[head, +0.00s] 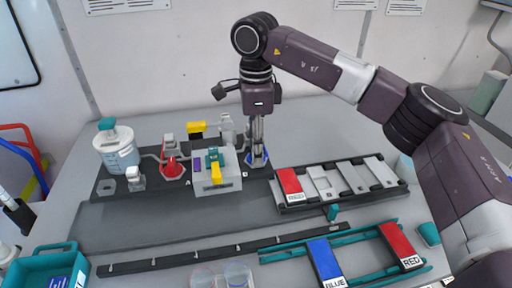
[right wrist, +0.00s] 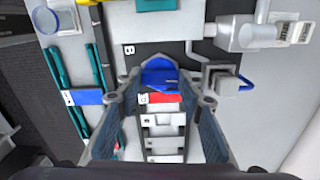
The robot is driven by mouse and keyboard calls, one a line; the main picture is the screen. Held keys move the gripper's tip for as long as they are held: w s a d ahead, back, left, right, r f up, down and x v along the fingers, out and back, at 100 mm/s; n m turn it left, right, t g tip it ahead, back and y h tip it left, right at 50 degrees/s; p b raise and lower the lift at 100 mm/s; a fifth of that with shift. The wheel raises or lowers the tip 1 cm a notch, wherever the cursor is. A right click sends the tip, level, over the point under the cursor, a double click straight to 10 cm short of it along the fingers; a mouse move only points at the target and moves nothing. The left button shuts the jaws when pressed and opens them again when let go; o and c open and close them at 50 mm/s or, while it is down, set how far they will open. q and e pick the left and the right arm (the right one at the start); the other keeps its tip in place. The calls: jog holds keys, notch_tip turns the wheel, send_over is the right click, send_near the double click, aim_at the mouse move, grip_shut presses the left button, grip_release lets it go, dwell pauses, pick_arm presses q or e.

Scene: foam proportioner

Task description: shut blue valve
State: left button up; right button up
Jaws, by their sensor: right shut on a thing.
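The blue valve (head: 257,160) is at the right end of the pipework on the dark base plate, near a label B. In the right wrist view the blue valve (right wrist: 158,74) shows at the fingertips. My right gripper (head: 257,148) points straight down over it and is shut on it; its fingers also show in the right wrist view (right wrist: 168,90). The fingers hide part of the valve in the head view. The red valve (head: 172,168) stands to the left near label A. My left gripper is not in view.
A grey box with a yellow lever (head: 215,173) stands close left of my right gripper. A clear tank (head: 117,152) is further left. A rack with a red card (head: 289,184) lies to the right. Teal rails in front hold BLUE (head: 324,259) and RED (head: 399,243) cards.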

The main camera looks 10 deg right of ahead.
jog(key=shift+r+n, duration=0.1)
jog(key=shift+n, duration=0.4)
jog(key=o, duration=1.2)
jog(key=shift+c, duration=0.2)
notch_tip(320, 180, up, 12)
